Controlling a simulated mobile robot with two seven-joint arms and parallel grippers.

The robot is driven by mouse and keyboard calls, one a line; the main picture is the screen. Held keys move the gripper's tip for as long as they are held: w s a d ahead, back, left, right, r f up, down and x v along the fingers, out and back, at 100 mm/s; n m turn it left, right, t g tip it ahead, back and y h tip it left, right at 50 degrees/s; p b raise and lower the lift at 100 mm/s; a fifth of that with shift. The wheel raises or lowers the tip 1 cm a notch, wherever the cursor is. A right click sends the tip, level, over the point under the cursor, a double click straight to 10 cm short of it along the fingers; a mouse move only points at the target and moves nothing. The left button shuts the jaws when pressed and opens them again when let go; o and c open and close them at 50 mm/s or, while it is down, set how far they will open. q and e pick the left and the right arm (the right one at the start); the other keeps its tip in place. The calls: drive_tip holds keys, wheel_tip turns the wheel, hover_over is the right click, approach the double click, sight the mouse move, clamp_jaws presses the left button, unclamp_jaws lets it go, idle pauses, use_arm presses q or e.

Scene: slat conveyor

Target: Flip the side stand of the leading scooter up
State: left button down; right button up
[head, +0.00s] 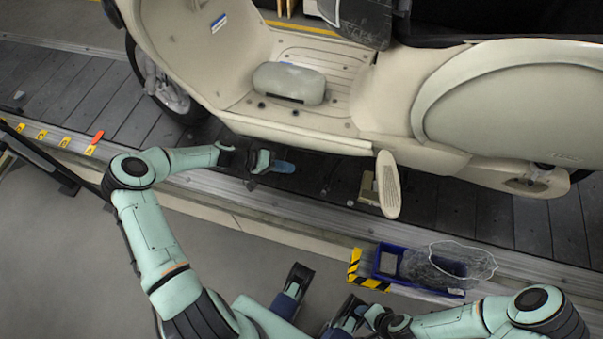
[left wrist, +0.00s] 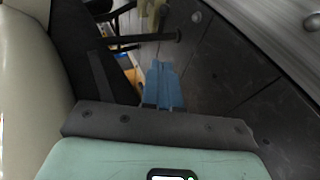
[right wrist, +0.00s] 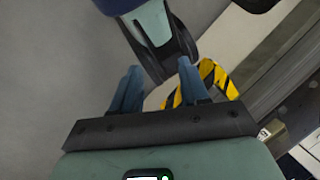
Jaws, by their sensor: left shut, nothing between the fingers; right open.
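The cream scooter (head: 330,110) stands on the dark slat conveyor and fills the upper part of the head view. My left gripper (head: 285,167) is shut and empty, low beside the scooter's floorboard edge. In the left wrist view, its blue fingers (left wrist: 162,84) are together below a dark rod (left wrist: 150,38) with a rounded end, which looks like the side stand. The fingers appear apart from the rod. In the head view I cannot clearly make out the stand under the body. My right gripper (right wrist: 157,88) is open and empty, away from the scooter.
A beige pedal-like part (head: 388,185) juts from the scooter's near side. A blue tray (head: 440,290) with a wire basket (head: 470,262) lies by the conveyor's near edge, beside yellow-black striping (head: 365,268). Orange and yellow tags (head: 95,143) line the rail at left.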

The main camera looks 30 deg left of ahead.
use_arm(q)
drive_tip(key=b, duration=0.2)
approach(334, 173)
wheel_tip(334, 173, down, 4)
drive_tip(key=shift+s+d+f, duration=0.15)
drive_tip(key=shift+d+f, duration=0.05)
drive_tip(key=shift+d, duration=0.45)
drive_tip(key=shift+s+d+f, duration=0.15)
drive_tip(key=shift+d+f, duration=0.1)
drive_tip(key=shift+d, duration=0.4)
drive_tip(key=shift+s+d+f, duration=0.15)
drive_tip(key=shift+d+f, duration=0.05)
drive_tip(key=shift+d, duration=0.45)
use_arm(e)
drive_tip(key=shift+t+h, duration=0.3)
drive_tip(key=shift+t, duration=0.3)
drive_tip(key=shift+w+d+f, duration=0.4)
drive_tip(key=shift+w+f, duration=0.25)
drive_tip(key=shift+w, duration=0.2)
drive_tip(key=shift+w+d+f, duration=0.35)
drive_tip(key=shift+w+f, duration=0.3)
drive_tip(key=shift+w, duration=0.15)
